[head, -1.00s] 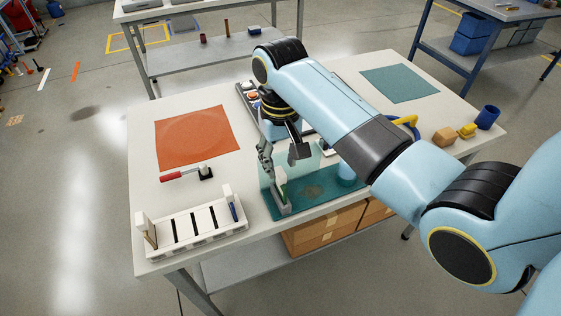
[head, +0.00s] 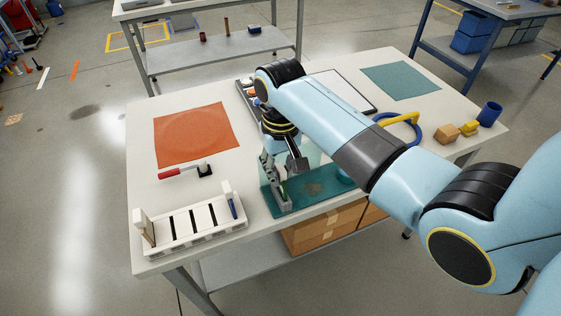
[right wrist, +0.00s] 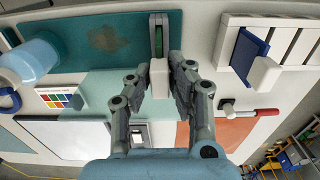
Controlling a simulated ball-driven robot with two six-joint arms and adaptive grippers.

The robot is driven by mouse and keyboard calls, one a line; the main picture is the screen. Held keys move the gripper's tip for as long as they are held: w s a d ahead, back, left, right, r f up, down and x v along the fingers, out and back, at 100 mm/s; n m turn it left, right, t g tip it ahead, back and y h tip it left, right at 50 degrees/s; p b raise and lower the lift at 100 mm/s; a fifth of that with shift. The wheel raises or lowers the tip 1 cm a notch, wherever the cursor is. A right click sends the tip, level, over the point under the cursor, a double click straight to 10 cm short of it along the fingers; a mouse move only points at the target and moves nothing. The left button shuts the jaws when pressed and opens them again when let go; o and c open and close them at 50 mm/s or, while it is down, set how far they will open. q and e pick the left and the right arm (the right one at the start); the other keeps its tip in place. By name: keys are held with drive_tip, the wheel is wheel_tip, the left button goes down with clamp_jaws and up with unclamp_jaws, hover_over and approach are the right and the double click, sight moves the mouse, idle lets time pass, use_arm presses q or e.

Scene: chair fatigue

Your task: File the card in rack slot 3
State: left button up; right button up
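A green card (head: 283,188) stands upright in a small grey stand (head: 285,204) on the dark teal mat (head: 315,198). In the right wrist view, its white top tab (right wrist: 159,78) lies between the fingers of my right gripper (right wrist: 160,68). The fingers look apart, with a small gap on each side of the tab. In the head view my right gripper (head: 282,168) points down over the stand. The white rack (head: 188,232) stands at the table's front left. A brown card (head: 149,236) is at its left end and a blue card (head: 232,206) at its right end; dark slots between them look empty.
A red-handled tool (head: 178,172) lies between the rack and the orange mat (head: 195,133). A blue cup (head: 489,113) and yellow blocks (head: 466,130) are at the far right. Clear tabletop lies between rack and stand.

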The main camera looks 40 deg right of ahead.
drive_tip(key=shift+r, duration=0.15)
clamp_jaws()
drive_tip(key=shift+r+p, duration=0.7)
drive_tip(key=shift+r, duration=1.2)
drive_tip(key=shift+r, duration=2)
